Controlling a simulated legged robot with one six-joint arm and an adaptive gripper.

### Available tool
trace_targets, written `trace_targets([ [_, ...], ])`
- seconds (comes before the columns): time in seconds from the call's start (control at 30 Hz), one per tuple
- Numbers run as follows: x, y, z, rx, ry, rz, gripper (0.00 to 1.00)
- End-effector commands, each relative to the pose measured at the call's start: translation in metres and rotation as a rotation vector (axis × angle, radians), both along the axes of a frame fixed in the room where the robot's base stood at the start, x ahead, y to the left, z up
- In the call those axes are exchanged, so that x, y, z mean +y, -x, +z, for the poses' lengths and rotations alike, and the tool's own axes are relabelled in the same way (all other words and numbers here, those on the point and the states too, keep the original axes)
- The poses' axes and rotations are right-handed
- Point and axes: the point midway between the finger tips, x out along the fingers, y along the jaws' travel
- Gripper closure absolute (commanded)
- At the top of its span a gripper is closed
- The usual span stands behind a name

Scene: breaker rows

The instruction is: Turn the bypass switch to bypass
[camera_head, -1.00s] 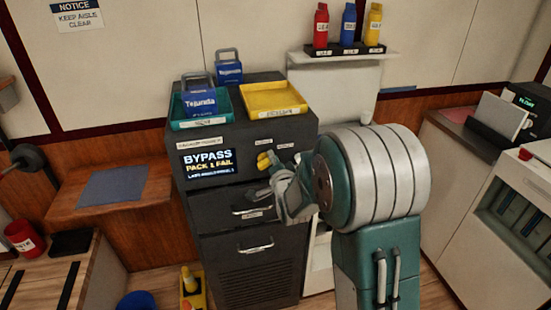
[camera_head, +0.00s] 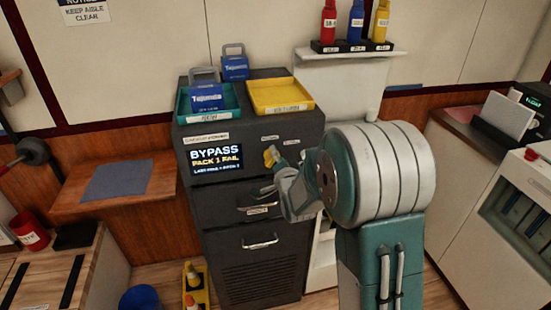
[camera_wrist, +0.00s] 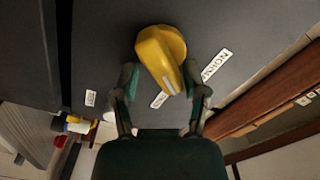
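The yellow bypass switch (camera_head: 270,157) is on the upper front of the dark cabinet (camera_head: 255,210), right of a screen (camera_head: 214,158) reading BYPASS and PACK 1 FAIL. In the wrist view the yellow knob (camera_wrist: 160,52) has a tapered handle slanting down to the right, with a pale mark near its tip. A NORMAL label (camera_wrist: 217,64) lies right of it; another label (camera_wrist: 159,100), partly unreadable, sits by the tip. My gripper (camera_wrist: 162,88) is open, with one finger on each side of the handle's end. The right finger is close to the handle; contact cannot be told.
Drawer handles (camera_head: 259,243) stick out below the switch. A shelf (camera_head: 345,56) with bottles is at the back right.

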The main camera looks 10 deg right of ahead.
Motion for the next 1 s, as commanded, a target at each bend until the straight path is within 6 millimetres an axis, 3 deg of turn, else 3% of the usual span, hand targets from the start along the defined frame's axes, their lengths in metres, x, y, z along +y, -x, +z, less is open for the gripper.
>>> trace_targets([
  [0.17,0.001,0.011,0.001,-0.002,0.001,-0.001,0.43],
  [0.7,0.003,0.109,-0.001,0.002,0.002,0.001,0.43],
  [1.0,0.004,0.119,-0.001,0.002,0.003,0.001,0.43],
])
